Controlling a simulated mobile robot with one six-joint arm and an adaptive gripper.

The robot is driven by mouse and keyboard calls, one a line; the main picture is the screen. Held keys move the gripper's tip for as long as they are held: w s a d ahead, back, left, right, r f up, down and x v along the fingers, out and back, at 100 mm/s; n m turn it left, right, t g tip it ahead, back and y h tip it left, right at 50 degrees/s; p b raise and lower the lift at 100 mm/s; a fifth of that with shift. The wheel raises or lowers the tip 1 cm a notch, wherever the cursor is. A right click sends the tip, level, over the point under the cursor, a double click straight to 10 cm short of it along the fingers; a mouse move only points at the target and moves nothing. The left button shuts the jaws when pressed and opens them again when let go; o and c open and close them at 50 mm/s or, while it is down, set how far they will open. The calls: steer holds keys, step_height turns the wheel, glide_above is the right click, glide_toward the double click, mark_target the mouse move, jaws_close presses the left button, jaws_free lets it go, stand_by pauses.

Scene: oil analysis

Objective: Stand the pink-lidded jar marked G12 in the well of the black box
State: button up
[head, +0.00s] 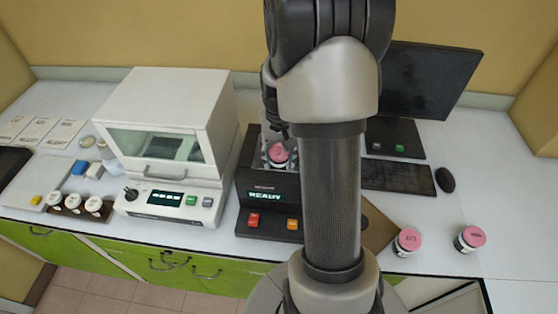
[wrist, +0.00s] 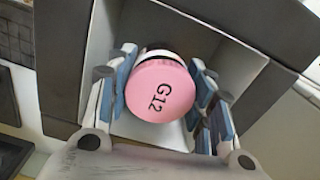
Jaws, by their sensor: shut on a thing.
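The jar marked G12, with a pink lid, (wrist: 161,91) is between the fingers of my gripper (wrist: 163,98) in the wrist view. The gripper is shut on it, with blue-padded fingers on both sides. The jar is inside the light-walled well (wrist: 190,30) of the black box. The pink lid also shows in the head view (head: 279,153), in the opening of the black box (head: 268,187), which has a lit display and red and orange buttons. The jar's base is hidden, so I cannot tell whether it touches the well floor.
Two other pink-lidded jars (head: 408,241) (head: 470,239) stand at the right on the white bench. A white instrument (head: 170,145) stands left of the box. A monitor (head: 430,80), keyboard (head: 398,178) and mouse (head: 445,180) are behind my arm to the right.

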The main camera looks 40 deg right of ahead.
mark_target(278, 151)
steer(key=shift+f, duration=0.75)
steer(key=shift+f, duration=0.1)
steer(key=o, duration=1.2)
steer(key=shift+c, duration=0.2)
step_height(278, 151, up, 11)
steer(key=p, duration=0.3)
steer(key=shift+a+r, duration=0.1)
steer(key=shift+r, duration=0.6)
steer(key=s+a+r+n+t, duration=0.1)
steer(key=s+a+r+n, duration=0.1)
steer(key=a+r, duration=0.4)
steer(key=s+a+r+n+t, duration=0.1)
steer(key=s+a+r+n, duration=0.2)
steer(key=a, duration=0.5)
steer(key=s+a+r+n+t, duration=0.2)
steer(key=s+a+n, duration=0.1)
steer(key=s+a, duration=0.6)
steer(key=shift+s+a+t, duration=0.2)
steer(key=shift+s+t, duration=0.1)
steer(key=shift+s, duration=0.1)
